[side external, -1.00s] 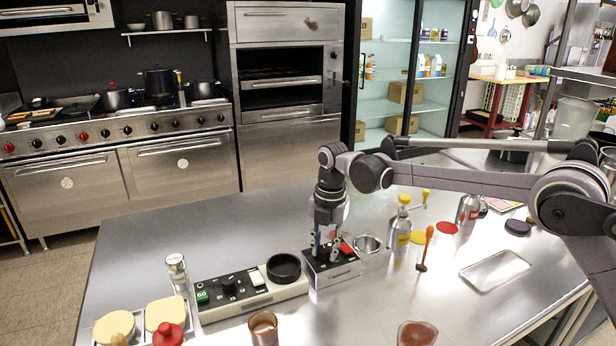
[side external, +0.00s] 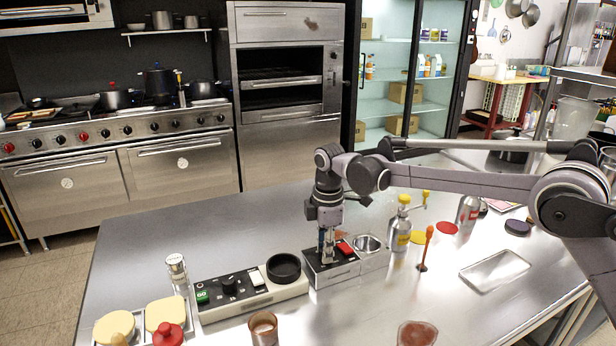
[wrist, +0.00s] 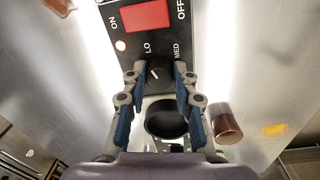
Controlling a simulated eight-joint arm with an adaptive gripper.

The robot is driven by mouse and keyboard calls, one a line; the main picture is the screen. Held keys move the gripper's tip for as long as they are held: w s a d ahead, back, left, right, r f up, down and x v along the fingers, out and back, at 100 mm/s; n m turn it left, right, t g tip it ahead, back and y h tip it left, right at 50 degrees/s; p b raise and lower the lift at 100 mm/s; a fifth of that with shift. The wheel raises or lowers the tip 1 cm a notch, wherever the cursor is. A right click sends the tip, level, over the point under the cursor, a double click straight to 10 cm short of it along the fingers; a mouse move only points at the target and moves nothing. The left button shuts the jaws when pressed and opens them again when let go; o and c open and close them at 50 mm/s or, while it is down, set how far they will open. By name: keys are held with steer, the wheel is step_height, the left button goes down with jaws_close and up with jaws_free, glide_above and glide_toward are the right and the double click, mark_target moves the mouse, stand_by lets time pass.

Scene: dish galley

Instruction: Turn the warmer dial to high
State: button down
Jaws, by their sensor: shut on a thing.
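The warmer (side external: 345,270) is a low box with a black top panel and a red ON/OFF switch (wrist: 146,15), which also shows in the side view (side external: 345,248). Its black dial (wrist: 158,72) sits beyond the switch, with LO and MED printed beside it. A white mark on the dial points roughly between LO and MED; the HIGH label is not visible. My gripper (wrist: 159,77) points down and is shut on the dial, one finger on each side. In the side view my gripper (side external: 327,258) hides the dial.
A control panel with a green GO button (side external: 202,297) and a black ring (side external: 284,267) stands left of the warmer. A metal cup (side external: 367,244) adjoins the warmer on the right. A yellow-topped bottle (side external: 401,230) stands farther right. A copper cup (side external: 263,328) stands in front.

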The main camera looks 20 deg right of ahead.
steer(key=m, duration=1.3)
steer(key=shift+m+g, duration=0.3)
steer(key=shift+m, duration=0.1)
steer(key=m, duration=0.7)
steer(key=shift+a, duration=0.1)
steer(key=m, duration=0.7)
steer(key=shift+g, duration=0.3)
steer(key=c, duration=1)
jaws_free()
steer(key=shift+c, duration=0.2)
steer(key=shift+w, duration=0.1)
